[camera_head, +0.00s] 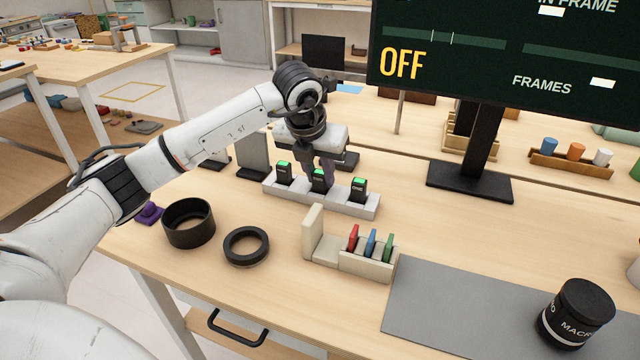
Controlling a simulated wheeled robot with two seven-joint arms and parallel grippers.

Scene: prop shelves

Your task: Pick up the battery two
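Three black batteries with green tops stand upright in a pale charging tray (334,203) on the table. They are the left battery (284,175), the middle battery (319,182) and the right battery (359,191). Their small labels are too small to read surely, so I cannot tell which is battery two. My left gripper (320,172) points down at the middle battery, its fingers just behind or around its top. I cannot tell whether the fingers touch it or are closed on it. My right gripper is not in view.
A black cylinder ring (189,224) and a flat black ring (246,247) lie left of a beige holder (352,260) with coloured cards. A black jar (576,314) stands on a grey mat (450,309). A monitor stand (470,183) rises behind right.

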